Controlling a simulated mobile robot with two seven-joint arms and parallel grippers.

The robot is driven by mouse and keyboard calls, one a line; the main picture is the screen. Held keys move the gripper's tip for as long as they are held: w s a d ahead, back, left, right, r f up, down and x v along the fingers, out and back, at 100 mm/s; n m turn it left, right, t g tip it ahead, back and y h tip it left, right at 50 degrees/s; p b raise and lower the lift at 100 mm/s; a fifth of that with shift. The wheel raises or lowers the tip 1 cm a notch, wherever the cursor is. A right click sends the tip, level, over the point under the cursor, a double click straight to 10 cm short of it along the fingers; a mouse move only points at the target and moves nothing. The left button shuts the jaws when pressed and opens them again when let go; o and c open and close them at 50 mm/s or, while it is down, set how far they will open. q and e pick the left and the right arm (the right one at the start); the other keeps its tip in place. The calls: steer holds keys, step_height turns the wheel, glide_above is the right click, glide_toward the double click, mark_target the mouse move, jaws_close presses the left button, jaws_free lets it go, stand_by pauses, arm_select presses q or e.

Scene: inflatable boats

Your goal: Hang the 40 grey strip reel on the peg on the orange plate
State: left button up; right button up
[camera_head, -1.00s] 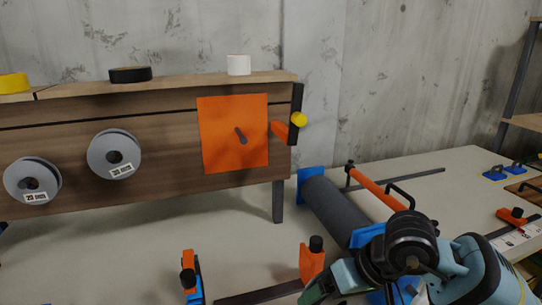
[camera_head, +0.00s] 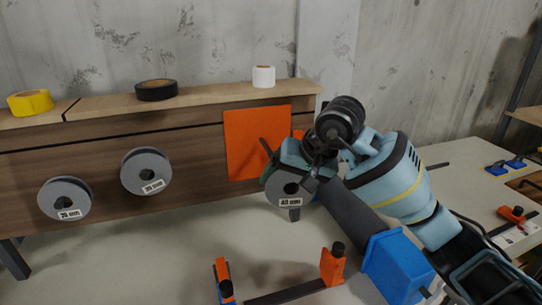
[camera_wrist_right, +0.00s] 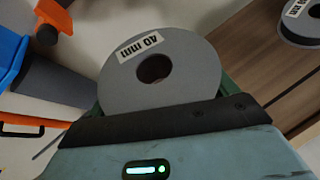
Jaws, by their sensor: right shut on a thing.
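The grey strip reel labelled 40 mm (camera_head: 284,189) is held in my right gripper (camera_head: 275,172), in front of and below the orange plate. It also shows in the right wrist view (camera_wrist_right: 182,90), its label and centre hole facing the camera. The orange plate (camera_head: 250,135) is on the wooden board. The dark peg (camera_head: 266,147) sticks out of the plate, just above and left of the reel; its base is in view. The reel is apart from the plate's left part; the gap to the peg is hard to judge. My left gripper is out of view.
Yellow (camera_head: 30,102), black (camera_head: 156,90) and white (camera_head: 263,76) tape rolls stand on top. An orange clamp (camera_head: 332,266) lies on the table below.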

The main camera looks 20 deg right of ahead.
mark_target(268, 147)
steer(key=shift+w+a+r, duration=0.25)
steer(key=shift+r, duration=0.35)
steer(key=shift+w+a+r, duration=0.2)
steer(key=shift+w+r, duration=0.05)
steer(key=shift+r, duration=0.35)
steer(key=shift+d, duration=0.15)
steer(key=shift+w+a+f, duration=0.15)
steer(key=shift+w+f, duration=0.05)
steer(key=shift+w, duration=2)
steer(key=shift+w+a+f, duration=0.1)
steer(key=shift+w+f, duration=0.05)
steer(key=shift+w, duration=3.45)
steer(key=shift+w+f, duration=0.4)
steer(key=shift+f, duration=0.05)
arm_select(q)
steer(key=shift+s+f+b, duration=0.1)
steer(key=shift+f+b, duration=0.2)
steer(key=shift+b, duration=0.05)
arm_select(e)
steer(key=shift+w, duration=0.15)
